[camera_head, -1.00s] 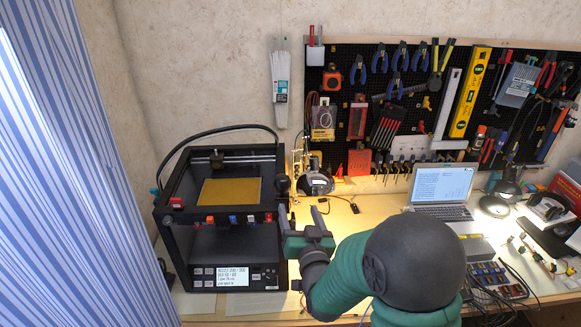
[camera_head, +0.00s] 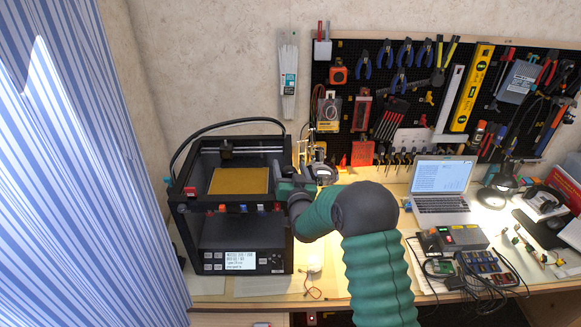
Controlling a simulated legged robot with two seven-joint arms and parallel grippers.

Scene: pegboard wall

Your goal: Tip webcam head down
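My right gripper (camera_head: 281,178) is at the right upper edge of the black 3D printer (camera_head: 188,235), with its arm reaching in from below right. Its fingers are small and dark against the printer frame, so I cannot tell whether they are open or shut, or touching anything. I cannot make out the webcam clearly; a small dark rounded part seen earlier on the printer's right edge, possibly its head, is now hidden by the gripper. My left gripper is not in view.
A dark round device (camera_head: 325,172) stands just behind my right gripper. The pegboard (camera_head: 350,52) with tools is on the wall. A laptop (camera_head: 441,189), a lamp (camera_head: 504,183) and a power supply with cables (camera_head: 458,237) lie to the right. The striped curtain (camera_head: 75,180) hangs at left.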

